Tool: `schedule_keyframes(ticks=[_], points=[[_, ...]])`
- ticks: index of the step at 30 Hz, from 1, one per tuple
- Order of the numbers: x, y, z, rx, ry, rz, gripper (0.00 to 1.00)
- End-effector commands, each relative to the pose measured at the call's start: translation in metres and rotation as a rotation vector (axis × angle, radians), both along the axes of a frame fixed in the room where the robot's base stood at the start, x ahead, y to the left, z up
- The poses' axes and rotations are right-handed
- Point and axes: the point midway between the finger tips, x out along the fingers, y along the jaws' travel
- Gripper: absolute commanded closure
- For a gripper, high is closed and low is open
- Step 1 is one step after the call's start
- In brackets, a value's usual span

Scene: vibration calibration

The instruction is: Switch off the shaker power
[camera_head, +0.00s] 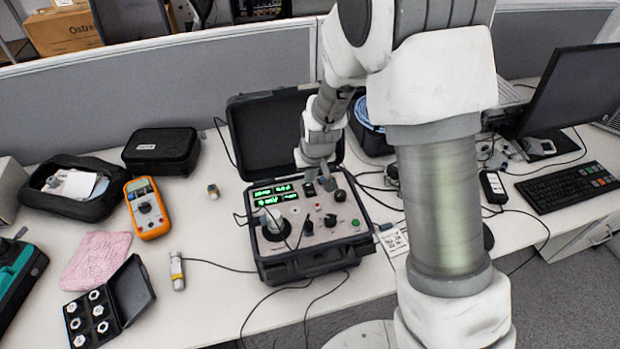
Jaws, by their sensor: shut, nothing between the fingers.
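The shaker (297,247) is an open black case with a grey control panel, standing on the white desk. Its green display (276,194) is lit. My gripper (326,186) is shut and empty, low over the back right part of the panel, near the black knobs. Whether its tips touch the panel I cannot tell. Which control is the power switch I cannot make out; my gripper hides part of the panel.
An orange multimeter (147,208), a pink cloth (96,260) and an open box of round pieces (107,304) lie to the left. Cables run around the case. A keyboard (569,186) and monitor (573,88) stand at right. A grey partition (80,104) closes the back.

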Motion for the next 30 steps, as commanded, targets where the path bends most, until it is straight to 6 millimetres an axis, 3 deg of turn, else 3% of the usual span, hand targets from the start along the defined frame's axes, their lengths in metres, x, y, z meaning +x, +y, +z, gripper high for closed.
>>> schedule_keyframes(ticks=[7, 30], points=[[0.002, 0.0, -0.018, 0.0, 0.0, -0.001, 1.0], [0.004, 0.001, -0.025, -0.001, 0.003, 0.0, 1.0]])
